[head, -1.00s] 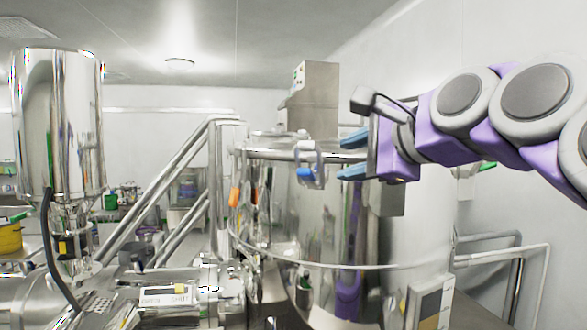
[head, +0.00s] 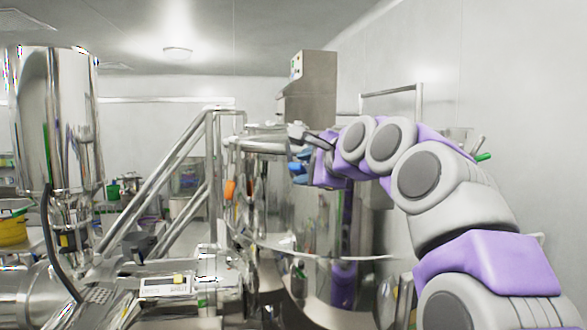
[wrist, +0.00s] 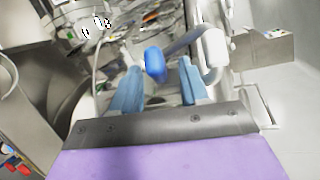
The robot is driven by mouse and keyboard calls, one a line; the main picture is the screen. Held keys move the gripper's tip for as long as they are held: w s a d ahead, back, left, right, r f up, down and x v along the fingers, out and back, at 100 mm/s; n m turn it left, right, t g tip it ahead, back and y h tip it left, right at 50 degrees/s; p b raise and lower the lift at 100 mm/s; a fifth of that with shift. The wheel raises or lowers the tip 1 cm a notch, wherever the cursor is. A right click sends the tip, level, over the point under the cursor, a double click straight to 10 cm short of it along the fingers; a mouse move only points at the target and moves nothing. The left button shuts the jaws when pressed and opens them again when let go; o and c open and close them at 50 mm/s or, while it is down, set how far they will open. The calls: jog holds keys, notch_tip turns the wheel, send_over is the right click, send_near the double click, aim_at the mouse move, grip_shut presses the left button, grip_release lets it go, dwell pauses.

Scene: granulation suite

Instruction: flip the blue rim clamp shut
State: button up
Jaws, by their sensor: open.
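The blue rim clamp (wrist: 154,62) shows in the wrist view as a rounded blue end on a grey bar running to the upper right. My gripper (wrist: 159,70) is open, with one pale blue finger on each side of the blue end. I cannot tell whether either finger touches it. In the head view my gripper (head: 298,173) is at the upper front of the steel vessel (head: 275,215), just below its rim. My gripper and arm largely hide the clamp there.
An orange clamp (head: 230,189) hangs at the vessel's left side. Steel stair rails (head: 165,185) stand to the left. A tall steel hopper (head: 58,120) and machinery fill the left foreground. A white wall and a rail (head: 395,91) lie on the right.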

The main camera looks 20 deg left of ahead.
jog(key=shift+w+d, duration=0.3)
jog(key=shift+d, duration=0.15)
jog(key=a, duration=0.3)
jog(key=a+f, duration=0.1)
jog(key=a, duration=0.1)
jog(key=shift+a, duration=0.15)
jog(key=shift+c, duration=0.2)
jog(key=shift+s+r, duration=0.1)
jog(key=shift+s, duration=0.05)
jog(key=shift+c, duration=0.7)
jog(key=shift+w+d+r, duration=0.1)
jog(key=shift+w+d, duration=0.15)
jog(key=shift+d, duration=0.7)
jog(key=c, duration=0.5)
jog(key=shift+d, duration=0.15)
jog(key=shift+c, duration=0.4)
grip_shut()
